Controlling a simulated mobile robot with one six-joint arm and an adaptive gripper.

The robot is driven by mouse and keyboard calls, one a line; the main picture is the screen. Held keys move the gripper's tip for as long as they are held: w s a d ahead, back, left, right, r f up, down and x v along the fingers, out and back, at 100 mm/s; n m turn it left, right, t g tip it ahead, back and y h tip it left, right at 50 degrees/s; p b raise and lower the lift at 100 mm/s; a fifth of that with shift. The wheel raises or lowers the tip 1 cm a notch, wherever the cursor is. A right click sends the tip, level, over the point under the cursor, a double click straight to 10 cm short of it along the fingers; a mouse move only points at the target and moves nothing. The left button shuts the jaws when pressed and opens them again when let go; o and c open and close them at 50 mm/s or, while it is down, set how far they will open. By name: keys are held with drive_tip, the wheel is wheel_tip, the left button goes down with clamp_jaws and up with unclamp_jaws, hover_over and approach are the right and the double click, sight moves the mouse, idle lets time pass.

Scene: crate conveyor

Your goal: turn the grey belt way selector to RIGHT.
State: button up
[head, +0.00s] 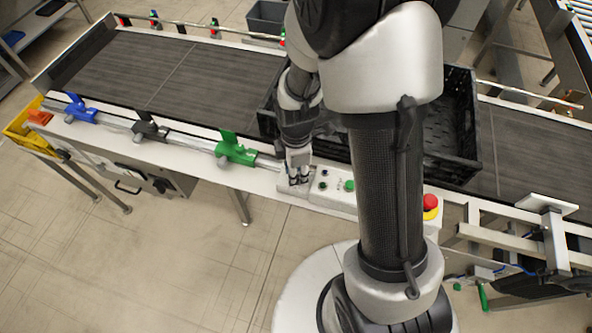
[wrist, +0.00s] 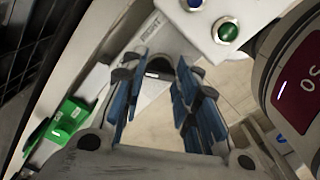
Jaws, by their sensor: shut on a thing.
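My gripper (head: 298,181) points down at the left end of the light control panel (head: 335,196) on the conveyor's front rail. In the wrist view my gripper (wrist: 160,82) has its blue-padded fingers on either side of a small dark knob with a white mark, the belt way selector (wrist: 158,75). The fingers are shut on it. The fingers hide much of the selector, so I cannot tell which way it is set. A printed label (wrist: 150,28), which seems to read RIGHT, lies beyond the fingertips. In the head view the selector is hidden by my gripper.
A green button (head: 349,185) and a red emergency stop (head: 430,202) are to the right of my gripper. A green clamp (head: 235,150) is close on its left. A black crate (head: 440,150) stands on the belt (head: 150,70) behind my arm.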

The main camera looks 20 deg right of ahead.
drive_tip(key=c, duration=0.3)
drive_tip(key=shift+c, duration=0.2)
drive_tip(key=shift+m, duration=0.4)
drive_tip(key=m, duration=0.5)
drive_tip(key=shift+m, duration=0.3)
drive_tip(key=m, duration=0.5)
drive_tip(key=shift+p, duration=0.4)
drive_tip(key=shift+m, duration=0.3)
drive_tip(key=o, duration=1.1)
drive_tip(key=shift+c, duration=0.2)
